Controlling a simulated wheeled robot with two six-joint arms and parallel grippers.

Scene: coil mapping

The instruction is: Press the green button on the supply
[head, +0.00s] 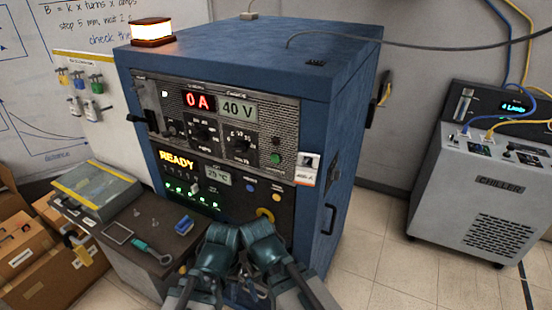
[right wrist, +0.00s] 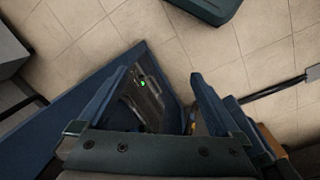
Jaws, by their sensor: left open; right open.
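The supply (head: 250,60) is a blue cabinet whose front panel reads 0 A, 40 V and READY in the head view. Its green button (head: 276,158) sits at the right of the upper panel, below a small dark-red one. My left gripper (head: 214,252) and my right gripper (head: 262,245) are side by side, low in front of the cabinet, apart from the button. Their fingers are hard to make out there. In the right wrist view my right gripper (right wrist: 158,85) is open and empty; a dark panel with a green spot shows between its fingers.
A side table (head: 118,255) at left holds a clear-lidded case (head: 98,190), a blue block (head: 183,223) and small tools. A chiller (head: 485,190) stands at right. Cardboard boxes (head: 25,250) lie far left. A grey cable crosses the cabinet top; floor between cabinet and chiller is clear.

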